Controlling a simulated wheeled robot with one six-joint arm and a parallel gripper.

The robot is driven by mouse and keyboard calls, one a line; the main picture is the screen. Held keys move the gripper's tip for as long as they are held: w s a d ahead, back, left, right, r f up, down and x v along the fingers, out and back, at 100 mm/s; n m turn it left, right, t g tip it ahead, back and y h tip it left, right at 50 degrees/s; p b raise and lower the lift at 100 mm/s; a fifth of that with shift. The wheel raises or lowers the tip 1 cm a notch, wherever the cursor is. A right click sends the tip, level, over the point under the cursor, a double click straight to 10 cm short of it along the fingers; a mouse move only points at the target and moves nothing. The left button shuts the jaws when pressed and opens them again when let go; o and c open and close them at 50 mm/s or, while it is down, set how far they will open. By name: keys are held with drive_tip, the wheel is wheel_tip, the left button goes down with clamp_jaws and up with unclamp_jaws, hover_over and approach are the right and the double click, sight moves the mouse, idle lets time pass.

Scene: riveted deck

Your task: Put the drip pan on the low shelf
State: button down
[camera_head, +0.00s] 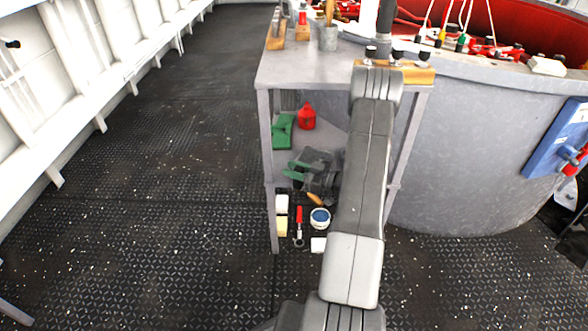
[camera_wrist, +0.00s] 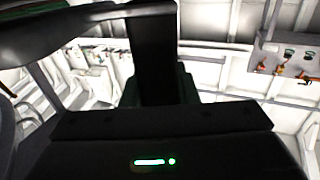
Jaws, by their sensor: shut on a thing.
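My gripper (camera_head: 300,170), with green fingers, reaches in under the top of a grey metal stand, pointing left. In the wrist view a dark shape, probably the drip pan (camera_wrist: 90,20), rises from between the jaws and spreads across the top left. In the head view the held thing cannot be clearly told from the dark gripper parts. The stand has a pale shelf (camera_head: 335,141) under its top. Lower down, several small things lie on a dark surface; whether that is the low shelf or the deck is unclear. My arm hides the stand's right part.
A green can (camera_head: 283,132) and a red can (camera_head: 307,117) stand behind the gripper. Below are a red-handled tool (camera_head: 299,220) and a blue-topped tin (camera_head: 320,218). A large grey tub (camera_head: 460,165) stands right. The deck (camera_head: 150,200) at left is clear.

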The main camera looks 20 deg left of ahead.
drive_tip(key=shift+f+b, duration=0.45)
drive_tip(key=shift+f, duration=0.1)
drive_tip(key=c, duration=1.1)
unclamp_jaws()
drive_tip(key=shift+o, duration=0.2)
drive_tip(key=s+d+p, duration=0.1)
drive_tip(key=d+p, duration=0.1)
drive_tip(key=d, duration=1.1)
drive_tip(key=shift+s+d, duration=0.25)
drive_tip(key=shift+d, duration=0.15)
drive_tip(key=shift+a, duration=0.1)
drive_tip(key=w+a+b, duration=0.1)
drive_tip(key=a+b, duration=0.1)
drive_tip(key=a, duration=1.1)
drive_tip(key=shift+w+a, duration=0.25)
drive_tip(key=shift+a, duration=0.05)
drive_tip(key=shift+d, duration=0.1)
